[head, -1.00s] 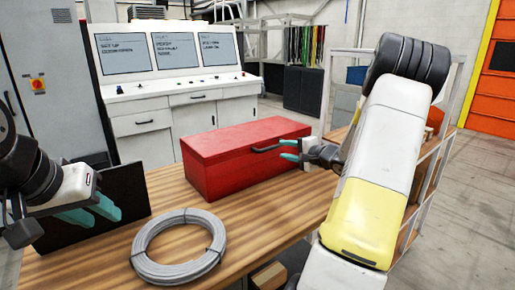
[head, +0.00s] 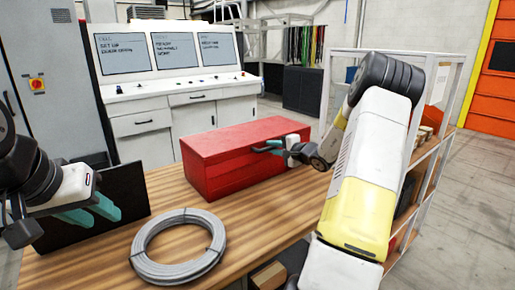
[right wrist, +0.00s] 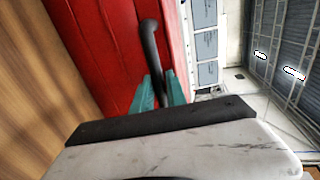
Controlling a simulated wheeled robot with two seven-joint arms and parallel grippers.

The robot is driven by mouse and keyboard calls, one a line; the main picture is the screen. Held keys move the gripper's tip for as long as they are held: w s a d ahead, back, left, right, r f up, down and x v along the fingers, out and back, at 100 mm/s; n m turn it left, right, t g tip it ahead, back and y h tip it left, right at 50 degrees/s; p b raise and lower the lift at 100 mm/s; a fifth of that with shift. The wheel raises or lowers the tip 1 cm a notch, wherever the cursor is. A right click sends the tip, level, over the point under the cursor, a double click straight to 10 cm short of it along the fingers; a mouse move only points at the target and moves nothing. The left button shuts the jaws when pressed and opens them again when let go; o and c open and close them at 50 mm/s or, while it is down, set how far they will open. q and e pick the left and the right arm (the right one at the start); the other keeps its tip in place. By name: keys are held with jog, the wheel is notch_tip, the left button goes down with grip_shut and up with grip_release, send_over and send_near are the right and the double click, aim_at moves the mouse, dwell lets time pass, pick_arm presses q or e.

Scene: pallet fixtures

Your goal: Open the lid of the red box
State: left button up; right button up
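The red box (head: 225,165) stands on the wooden table with its lid (head: 240,136) down. A dark bar handle (right wrist: 150,45) runs along its front. My right gripper (head: 268,147) is at the front of the box. In the right wrist view its teal fingers (right wrist: 159,92) lie on either side of the handle, close against it, and it looks shut on the handle. My left gripper (head: 92,212) is at the left, its two teal fingers apart and empty, well away from the box.
A grey cable coil (head: 180,246) lies on the wooden table (head: 265,225) in front of the box. A dark upright panel (head: 125,195) stands beside my left gripper. A white console (head: 170,85) is behind the table, and a shelf rack (head: 432,165) is at the right.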

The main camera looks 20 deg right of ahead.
grip_shut()
jog(key=shift+r, duration=0.1)
dwell(1.2)
